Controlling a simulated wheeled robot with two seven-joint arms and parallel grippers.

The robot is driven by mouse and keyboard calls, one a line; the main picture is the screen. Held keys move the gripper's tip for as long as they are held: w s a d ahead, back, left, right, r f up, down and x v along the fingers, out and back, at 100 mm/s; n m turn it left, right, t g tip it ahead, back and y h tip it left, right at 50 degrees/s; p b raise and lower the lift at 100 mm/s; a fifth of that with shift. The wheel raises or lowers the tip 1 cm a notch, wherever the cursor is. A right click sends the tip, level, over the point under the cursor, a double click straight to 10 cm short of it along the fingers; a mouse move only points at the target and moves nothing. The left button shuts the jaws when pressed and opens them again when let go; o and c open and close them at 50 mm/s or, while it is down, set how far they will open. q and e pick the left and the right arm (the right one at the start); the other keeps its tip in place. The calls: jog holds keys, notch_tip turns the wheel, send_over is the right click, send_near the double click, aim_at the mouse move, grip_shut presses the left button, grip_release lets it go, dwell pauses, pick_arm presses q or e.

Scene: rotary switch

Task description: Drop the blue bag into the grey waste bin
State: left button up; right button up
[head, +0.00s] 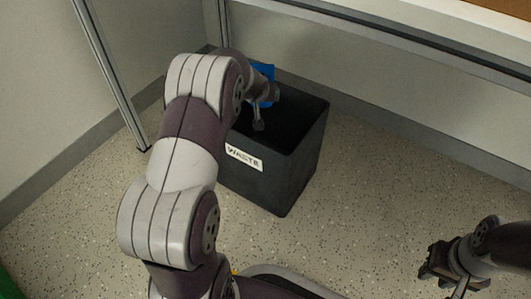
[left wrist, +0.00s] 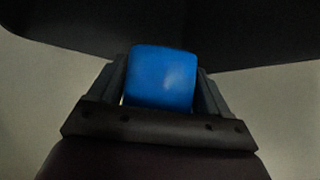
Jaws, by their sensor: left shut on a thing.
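The blue bag (head: 264,72) shows in part in the head view, at the far side of the bin's opening, partly hidden by my left arm. In the left wrist view the blue bag (left wrist: 162,78) sits between the two fingers of my left gripper (left wrist: 162,85), which is shut on it. The dark grey waste bin (head: 268,178) stands on the floor with a white "WASTE" label on its front. My left gripper is over the bin, mostly hidden behind the arm in the head view. My right gripper (head: 440,264) is at the lower right, away from the bin; its finger gap is unclear.
A table edge (head: 400,45) runs above and behind the bin. A metal leg (head: 112,80) stands to the left. Walls close in the corner behind. The speckled floor right of the bin (head: 390,180) is clear.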

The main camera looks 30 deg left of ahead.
pick_arm(q)
jog(key=shift+r, duration=0.15)
jog(key=o, duration=1)
jog(key=p+v, duration=0.5)
jog(key=v, duration=0.7)
jog(key=shift+s+r, duration=0.2)
jog(key=shift+r, duration=0.05)
jog(key=shift+d, duration=0.1)
